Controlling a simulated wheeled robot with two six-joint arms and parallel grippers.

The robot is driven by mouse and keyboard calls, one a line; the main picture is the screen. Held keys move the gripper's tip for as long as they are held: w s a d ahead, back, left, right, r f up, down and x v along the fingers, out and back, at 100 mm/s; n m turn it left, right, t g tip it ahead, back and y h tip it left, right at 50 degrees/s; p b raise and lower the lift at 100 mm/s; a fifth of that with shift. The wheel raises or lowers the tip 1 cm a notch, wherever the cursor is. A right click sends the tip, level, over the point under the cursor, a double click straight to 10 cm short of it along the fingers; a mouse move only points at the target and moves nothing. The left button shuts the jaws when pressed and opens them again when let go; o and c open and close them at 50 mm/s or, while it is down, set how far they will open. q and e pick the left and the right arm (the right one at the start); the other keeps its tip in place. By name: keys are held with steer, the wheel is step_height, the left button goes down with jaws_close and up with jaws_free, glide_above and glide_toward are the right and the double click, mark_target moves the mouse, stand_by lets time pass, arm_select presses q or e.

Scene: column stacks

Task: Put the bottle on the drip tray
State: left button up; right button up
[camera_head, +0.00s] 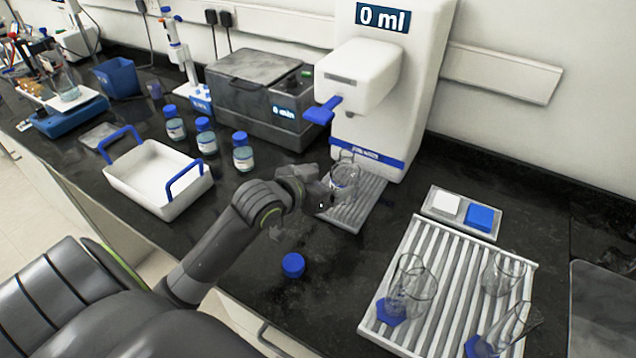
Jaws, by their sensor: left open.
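A clear glass bottle (346,176) without a cap stands upright on the ribbed grey drip tray (352,213), below the spout of the white dispenser. My left gripper (324,197) is open, just left of the bottle and over the tray's left edge. The fingertips are small and dark, and I cannot tell whether they touch the glass. My right gripper is not in view.
A blue cap (293,265) lies on the black counter. The dispenser (385,90) reads "0 ml". A white carrier (158,178) and three blue-capped bottles (206,137) stand left. A ribbed rack (452,262) with glassware is at right.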

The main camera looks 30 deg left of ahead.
arm_select(q)
steer(key=shift+v, duration=1.6)
steer(key=shift+r, duration=0.1)
